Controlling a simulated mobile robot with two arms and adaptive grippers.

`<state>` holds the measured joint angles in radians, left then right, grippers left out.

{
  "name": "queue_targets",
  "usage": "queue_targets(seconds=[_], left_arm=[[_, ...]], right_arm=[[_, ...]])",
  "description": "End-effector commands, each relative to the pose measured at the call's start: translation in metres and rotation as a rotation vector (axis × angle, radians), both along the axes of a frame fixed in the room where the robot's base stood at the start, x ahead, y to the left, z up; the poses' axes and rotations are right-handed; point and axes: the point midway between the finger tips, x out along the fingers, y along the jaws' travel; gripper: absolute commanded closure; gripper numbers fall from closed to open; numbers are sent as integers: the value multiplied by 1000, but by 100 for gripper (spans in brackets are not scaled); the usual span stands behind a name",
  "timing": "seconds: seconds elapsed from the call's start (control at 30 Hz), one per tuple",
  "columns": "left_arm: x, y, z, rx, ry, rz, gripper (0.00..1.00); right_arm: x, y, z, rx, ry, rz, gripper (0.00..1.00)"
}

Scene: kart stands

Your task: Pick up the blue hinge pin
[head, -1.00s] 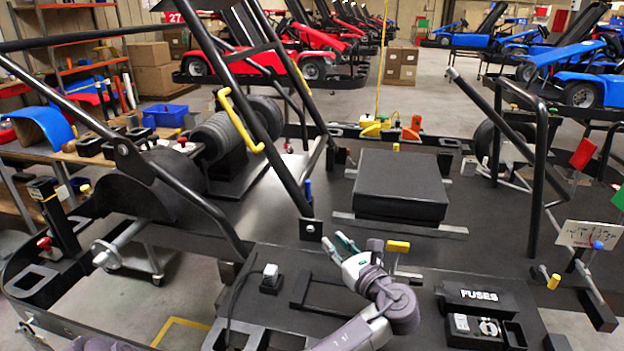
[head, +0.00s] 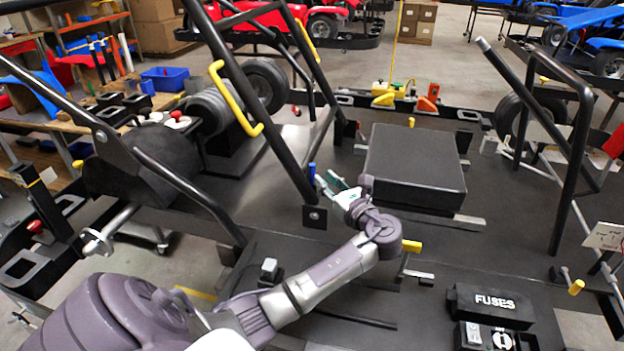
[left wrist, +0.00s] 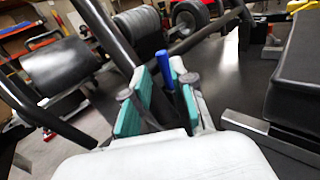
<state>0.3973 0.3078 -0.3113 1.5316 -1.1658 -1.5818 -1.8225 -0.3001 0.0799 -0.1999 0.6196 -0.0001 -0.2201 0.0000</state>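The blue hinge pin (head: 312,172) stands upright by the foot of a black frame tube in the head view. It also shows in the left wrist view (left wrist: 163,66), between the two fingers in the picture. My left gripper (head: 328,181) has teal finger pads and is just right of the pin in the head view. In the left wrist view the fingers (left wrist: 159,82) are apart, with the upper part of the pin showing in the gap. The pin's lower end is hidden there, and I cannot tell whether either finger touches it. My right gripper is not in view.
The slanted black frame tube (head: 262,112) rises close to the pin. A black box seat (head: 415,165) is to the right. A yellow-handled pin (head: 411,246) is near my left forearm, and a fuse box (head: 490,305) is at front right. The floor panel beyond is mostly clear.

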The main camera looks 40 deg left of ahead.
Motion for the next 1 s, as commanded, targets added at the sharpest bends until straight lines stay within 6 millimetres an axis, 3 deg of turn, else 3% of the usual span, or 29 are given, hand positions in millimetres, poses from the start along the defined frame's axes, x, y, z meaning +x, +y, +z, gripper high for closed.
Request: queue_targets(seconds=[0.17,0.43,0.73,0.77,0.9,1.0], left_arm=[[4,12,2,1,0,1,75],[15,49,3,0,1,1,75],[17,55,2,-1,0,0,75],[17,55,2,-1,0,0,77],[17,55,2,-1,0,0,100],[17,55,2,-1,0,0,100]], right_arm=[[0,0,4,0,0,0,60],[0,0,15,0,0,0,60],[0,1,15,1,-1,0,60],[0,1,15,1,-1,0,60],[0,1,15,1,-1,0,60],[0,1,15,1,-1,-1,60]])
